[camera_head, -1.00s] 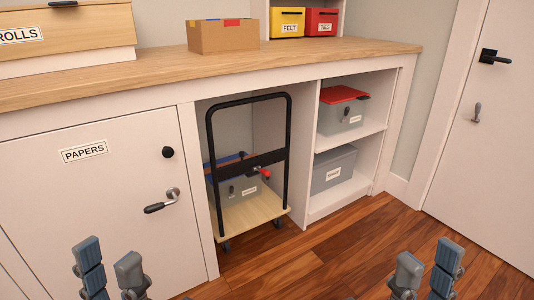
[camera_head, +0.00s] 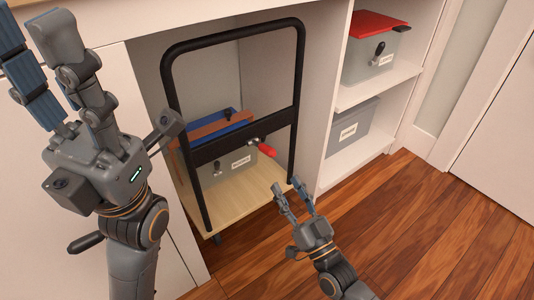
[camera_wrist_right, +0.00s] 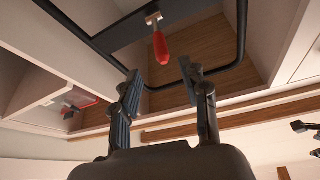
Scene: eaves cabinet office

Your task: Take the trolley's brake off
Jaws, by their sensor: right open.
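The trolley stands in the open bay under the counter, with a black tube frame (camera_head: 235,33) and a pale wooden deck (camera_head: 240,200) on castors. Its red brake handle (camera_head: 266,150) sits on a metal pivot at the frame's black crossbar (camera_head: 222,146). The red handle also shows in the right wrist view (camera_wrist_right: 160,48), hanging from the crossbar beyond the fingertips. My right gripper (camera_head: 288,188) is open and empty, below and in front of the handle, apart from it. My left gripper (camera_head: 32,30) is raised at the left, fingers spread and empty.
A grey labelled box (camera_head: 228,168) with blue and brown things on top rests on the deck. Right shelves hold a red-lidded box (camera_head: 372,58) and a grey box (camera_head: 352,128). The wooden floor (camera_head: 430,235) is clear. The bay's walls flank the trolley.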

